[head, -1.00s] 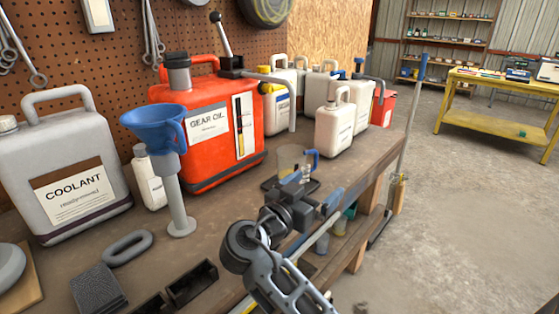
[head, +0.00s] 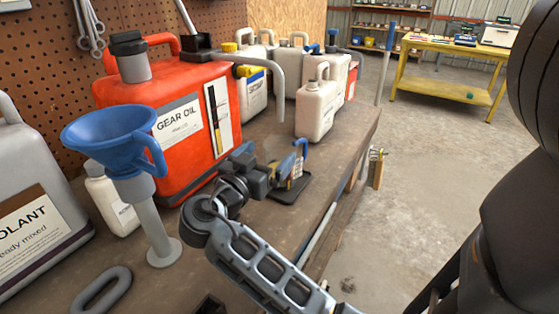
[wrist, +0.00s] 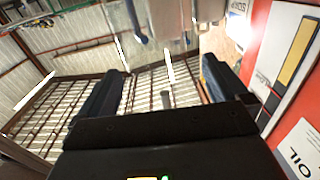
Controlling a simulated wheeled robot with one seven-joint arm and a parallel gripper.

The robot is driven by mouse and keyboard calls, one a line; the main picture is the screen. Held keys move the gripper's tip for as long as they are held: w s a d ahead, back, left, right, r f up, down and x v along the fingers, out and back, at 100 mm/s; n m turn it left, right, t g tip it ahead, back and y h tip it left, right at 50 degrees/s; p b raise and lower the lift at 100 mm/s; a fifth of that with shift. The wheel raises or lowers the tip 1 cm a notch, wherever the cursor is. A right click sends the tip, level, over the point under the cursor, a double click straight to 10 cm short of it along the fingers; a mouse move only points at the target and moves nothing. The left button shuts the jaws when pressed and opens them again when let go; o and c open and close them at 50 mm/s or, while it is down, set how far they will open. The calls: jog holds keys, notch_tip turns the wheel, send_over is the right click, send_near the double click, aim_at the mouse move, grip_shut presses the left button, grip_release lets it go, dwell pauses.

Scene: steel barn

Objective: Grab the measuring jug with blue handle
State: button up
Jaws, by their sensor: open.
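The measuring jug (head: 302,147) stands on a small black tray (head: 293,191) near the bench's front edge. Its blue handle shows in the head view, while most of its clear body is hidden behind my gripper. My gripper (head: 284,169) is beside the jug, overlapping it in the picture; I cannot tell whether they touch. In the wrist view, my gripper (wrist: 163,88) has its two dark fingers spread wide, with nothing clearly between them. A bluish curved piece shows at the top there, and I cannot tell whether it is the jug's handle.
The red gear oil can (head: 170,115) stands close behind my gripper and fills the right of the wrist view. A blue funnel (head: 110,140) on a grey stand is at left. White jugs (head: 316,108) stand behind. A yellow table (head: 440,49) is across open floor.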

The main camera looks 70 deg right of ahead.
aim_at(288, 138)
jog(key=d, duration=0.2)
jog(key=s+d+p, duration=0.1)
jog(key=d, duration=0.1)
jog(key=s+d+p, duration=0.1)
jog(key=d, duration=0.1)
jog(key=shift+d, duration=0.3)
jog(key=shift+r, duration=0.1)
jog(key=c, duration=1.4)
